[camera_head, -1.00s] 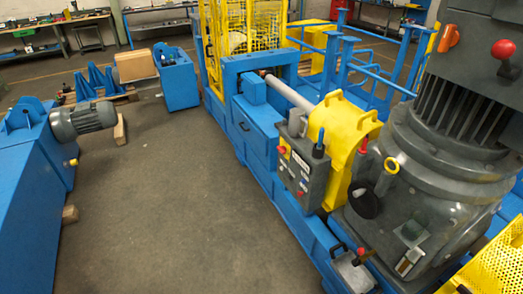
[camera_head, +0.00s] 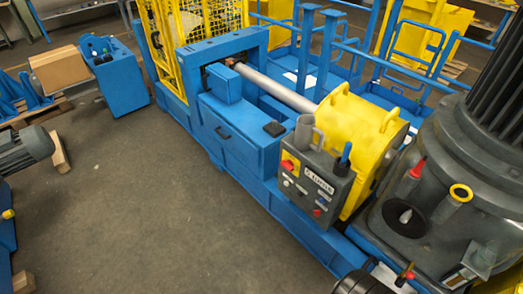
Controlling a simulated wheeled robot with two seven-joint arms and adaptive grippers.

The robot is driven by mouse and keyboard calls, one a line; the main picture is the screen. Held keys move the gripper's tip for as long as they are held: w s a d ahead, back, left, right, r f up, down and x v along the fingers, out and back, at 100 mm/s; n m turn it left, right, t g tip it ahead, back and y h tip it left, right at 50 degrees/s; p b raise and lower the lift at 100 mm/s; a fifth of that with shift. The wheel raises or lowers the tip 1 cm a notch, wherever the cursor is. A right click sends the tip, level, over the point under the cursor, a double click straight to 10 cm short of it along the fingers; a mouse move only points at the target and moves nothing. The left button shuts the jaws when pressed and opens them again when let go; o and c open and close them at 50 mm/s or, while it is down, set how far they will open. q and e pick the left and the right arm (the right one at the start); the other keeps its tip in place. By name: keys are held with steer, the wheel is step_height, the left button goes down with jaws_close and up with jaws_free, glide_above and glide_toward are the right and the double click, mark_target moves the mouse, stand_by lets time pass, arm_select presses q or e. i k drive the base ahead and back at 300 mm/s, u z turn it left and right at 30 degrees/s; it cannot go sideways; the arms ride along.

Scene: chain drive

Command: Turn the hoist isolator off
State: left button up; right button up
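A grey control box (camera_head: 312,188) stands on the side of the blue machine frame, right of the picture's middle. A red rotary switch on a yellow plate (camera_head: 290,166) is at its upper left. Its label is too small to read, so I cannot tell whether it is the hoist isolator. Smaller buttons and a red button (camera_head: 317,212) sit lower on the box, and a blue-handled lever (camera_head: 345,156) stands at its top right.
A yellow cover (camera_head: 352,128) and a large grey motor housing (camera_head: 450,190) stand behind and right of the box. A dark rounded object (camera_head: 364,283) is at the bottom edge. Blue railings (camera_head: 345,60) stand at the back. The floor (camera_head: 150,210) left of the machine is clear.

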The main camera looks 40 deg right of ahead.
mark_target(289, 165)
steer(key=i, duration=2.85)
steer(key=z, duration=2.3)
